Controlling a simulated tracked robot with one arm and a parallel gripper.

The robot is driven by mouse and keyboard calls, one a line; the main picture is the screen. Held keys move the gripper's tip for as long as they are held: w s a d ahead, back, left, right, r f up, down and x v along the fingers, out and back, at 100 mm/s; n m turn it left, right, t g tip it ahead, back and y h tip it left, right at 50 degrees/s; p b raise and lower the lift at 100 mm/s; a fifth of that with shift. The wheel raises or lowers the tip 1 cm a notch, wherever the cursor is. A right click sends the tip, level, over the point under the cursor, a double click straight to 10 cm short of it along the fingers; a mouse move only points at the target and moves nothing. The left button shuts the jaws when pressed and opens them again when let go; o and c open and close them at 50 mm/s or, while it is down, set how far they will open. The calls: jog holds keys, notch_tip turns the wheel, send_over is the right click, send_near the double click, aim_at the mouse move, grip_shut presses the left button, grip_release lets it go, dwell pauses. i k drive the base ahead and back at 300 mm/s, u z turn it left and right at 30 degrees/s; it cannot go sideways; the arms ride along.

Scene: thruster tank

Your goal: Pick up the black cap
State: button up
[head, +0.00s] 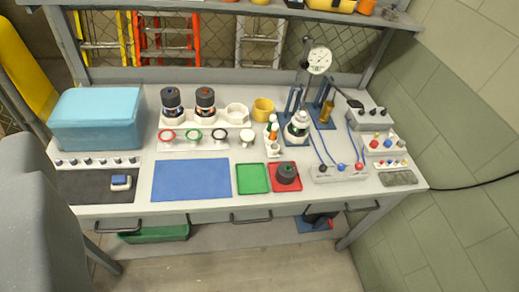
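On the bench, a row of small round pieces sits on a white holder. A black-rimmed round piece (219,135) with a pale centre is in that row and looks most like the black cap, though I cannot tell for sure. Beside it are a red-rimmed piece (167,135), a green-rimmed piece (192,135) and a cream piece (247,135). A dark round object (287,171) sits on a red tray (278,188). Two dark-topped cylinders (171,97) (205,97) stand behind the row. My gripper is not in view.
A blue box (97,118) stands at the left of the bench. A blue mat (190,180) and an empty green tray (253,179) lie at the front. A dial-gauge stand (304,90) and wired boxes (340,173) fill the right. A shelf runs above the back.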

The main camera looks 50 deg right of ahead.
aim_at(284, 177)
jog(key=z, duration=0.35)
jog(key=i, duration=0.95)
jog(key=z, duration=0.65)
